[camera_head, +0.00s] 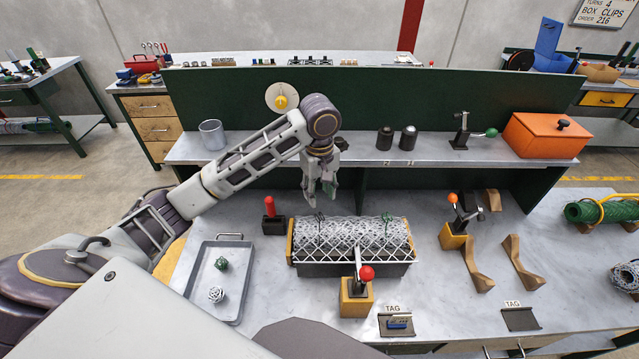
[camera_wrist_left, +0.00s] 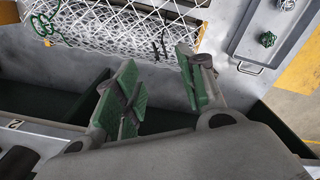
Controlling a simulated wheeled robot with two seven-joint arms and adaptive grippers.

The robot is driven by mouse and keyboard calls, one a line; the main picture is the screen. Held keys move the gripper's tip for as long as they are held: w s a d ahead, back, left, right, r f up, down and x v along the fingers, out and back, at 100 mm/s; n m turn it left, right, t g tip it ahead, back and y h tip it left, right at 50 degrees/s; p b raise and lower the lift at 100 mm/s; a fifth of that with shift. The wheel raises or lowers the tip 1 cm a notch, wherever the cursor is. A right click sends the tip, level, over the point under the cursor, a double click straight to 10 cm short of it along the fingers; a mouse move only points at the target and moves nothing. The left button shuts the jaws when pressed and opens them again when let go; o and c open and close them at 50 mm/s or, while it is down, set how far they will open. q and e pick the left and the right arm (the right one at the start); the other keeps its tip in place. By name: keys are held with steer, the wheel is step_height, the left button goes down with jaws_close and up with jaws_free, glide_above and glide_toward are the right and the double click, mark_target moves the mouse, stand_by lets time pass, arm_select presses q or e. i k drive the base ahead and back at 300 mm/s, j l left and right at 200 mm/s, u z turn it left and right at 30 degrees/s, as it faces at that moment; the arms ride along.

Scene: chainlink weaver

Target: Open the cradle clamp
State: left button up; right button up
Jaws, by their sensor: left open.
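One toggle clamp (camera_head: 358,285) with a red knob stands on a yellow block at the front of the wire mesh roll (camera_head: 345,238), its head end at the mesh. A second clamp (camera_head: 456,222) with an orange knob on an upright lever stands on a yellow block beside curved wooden cradle pieces (camera_head: 477,262). I cannot tell from looks which one is the cradle clamp. My left gripper (camera_head: 320,192) is open and empty, pointing down behind the mesh roll and apart from both clamps. In the left wrist view, its green-padded fingers (camera_wrist_left: 160,92) are spread near the mesh (camera_wrist_left: 120,22). My right gripper is not in view.
A grey tray (camera_head: 190,270) with two small balls of wire is at the left. A red-handled tool (camera_head: 270,217) stands by the mesh roll. A raised shelf (camera_head: 450,153) runs behind, with an orange box (camera_head: 540,135). Green mesh (camera_head: 600,210) lies at the right.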

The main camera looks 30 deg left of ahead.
mark_target(365, 274)
steer(key=k+l, duration=0.3)
steer(key=k, duration=0.15)
steer(key=k+l, duration=0.65)
steer(key=k, duration=0.25)
